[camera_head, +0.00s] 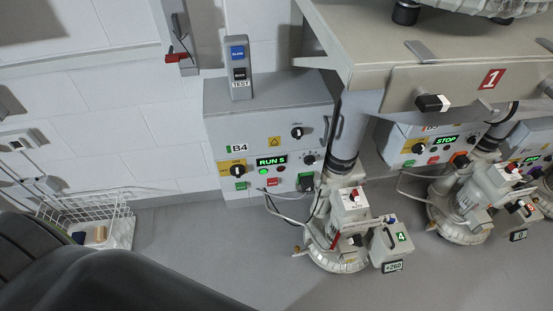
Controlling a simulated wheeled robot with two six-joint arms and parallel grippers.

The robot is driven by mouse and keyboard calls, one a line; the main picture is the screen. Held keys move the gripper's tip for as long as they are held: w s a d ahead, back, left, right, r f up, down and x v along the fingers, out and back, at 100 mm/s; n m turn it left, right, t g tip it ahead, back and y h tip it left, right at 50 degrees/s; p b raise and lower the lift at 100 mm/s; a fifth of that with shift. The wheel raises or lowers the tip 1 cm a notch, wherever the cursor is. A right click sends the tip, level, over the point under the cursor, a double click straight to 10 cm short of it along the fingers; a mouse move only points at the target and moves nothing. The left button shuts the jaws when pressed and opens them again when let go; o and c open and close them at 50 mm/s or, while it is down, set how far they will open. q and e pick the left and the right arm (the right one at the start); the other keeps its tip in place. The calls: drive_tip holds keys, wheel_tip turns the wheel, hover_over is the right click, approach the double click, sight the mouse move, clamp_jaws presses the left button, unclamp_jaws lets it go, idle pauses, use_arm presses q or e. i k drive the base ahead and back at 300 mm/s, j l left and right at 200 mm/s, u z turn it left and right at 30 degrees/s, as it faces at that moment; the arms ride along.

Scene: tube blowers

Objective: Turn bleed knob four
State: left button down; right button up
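The blower unit marked with a green 4 (401,237) stands on the floor right of centre, with a +260 plate (392,267) below it. On top of it is a pale box with a small knob (352,195). A dark knob (354,240) sits lower on its front, near a red lever (334,241). I cannot tell from this view which of these is the bleed knob. Neither of my grippers shows. A dark, rounded part of my own body fills the lower left corner.
The grey B4 cabinet (268,104) behind the blower reads RUN 5. A beige bench (450,45) overhangs the blowers. A white wire basket (90,218) sits left. The middle floor is clear.

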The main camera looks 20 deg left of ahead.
sight(389, 220)
drive_tip(key=i+j+z, duration=0.25)
drive_tip(key=z, duration=0.25)
drive_tip(key=i+j+z, duration=0.15)
drive_tip(key=j+z, duration=0.3)
drive_tip(key=i+j, duration=0.05)
drive_tip(key=j, duration=0.05)
